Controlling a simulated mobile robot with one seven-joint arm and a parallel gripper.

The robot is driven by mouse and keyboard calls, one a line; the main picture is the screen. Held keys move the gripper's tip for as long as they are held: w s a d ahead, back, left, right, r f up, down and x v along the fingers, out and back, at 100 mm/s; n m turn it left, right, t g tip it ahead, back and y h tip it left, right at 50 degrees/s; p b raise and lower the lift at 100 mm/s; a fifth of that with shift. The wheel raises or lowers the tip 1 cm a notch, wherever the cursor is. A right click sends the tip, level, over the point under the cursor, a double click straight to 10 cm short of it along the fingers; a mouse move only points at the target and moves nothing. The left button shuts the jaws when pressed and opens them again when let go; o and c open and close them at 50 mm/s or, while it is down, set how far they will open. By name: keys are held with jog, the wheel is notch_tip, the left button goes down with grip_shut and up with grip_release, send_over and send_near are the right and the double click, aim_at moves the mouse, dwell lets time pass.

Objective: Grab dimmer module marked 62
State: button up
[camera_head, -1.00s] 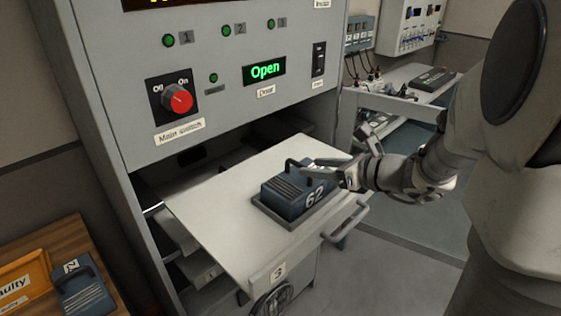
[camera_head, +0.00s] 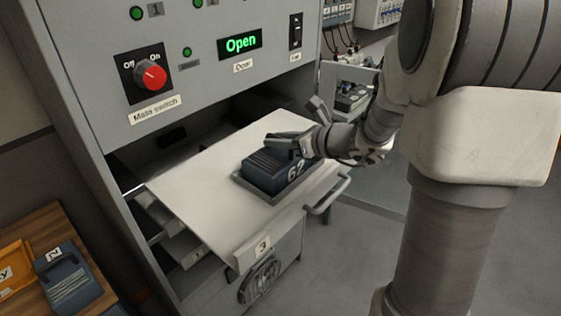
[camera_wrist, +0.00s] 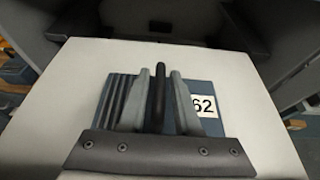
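The dimmer module marked 62 (camera_head: 268,170) is a dark blue block with ribs and a white "62" label. It sits in a grey tray on the pulled-out drawer 3 (camera_head: 195,195). My gripper (camera_head: 274,140) is over the top of the module. In the wrist view, the module (camera_wrist: 232,88) lies under my gripper (camera_wrist: 158,80), and its black handle (camera_wrist: 158,88) stands between the two fingers. The fingers straddle the handle, with a narrow gap seen on each side. In the head view, my gripper hides the handle.
A grey cabinet (camera_head: 85,85) with a red main switch (camera_head: 153,77) and a green "Open" display (camera_head: 240,44) stands behind the drawer. The drawer has a handle bar (camera_head: 328,195) at its front. Another blue module (camera_head: 70,280) and an orange bin (camera_head: 15,272) stand on a wooden table.

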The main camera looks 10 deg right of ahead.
grip_shut()
dwell(1.0)
jog(key=shift+r, duration=0.1)
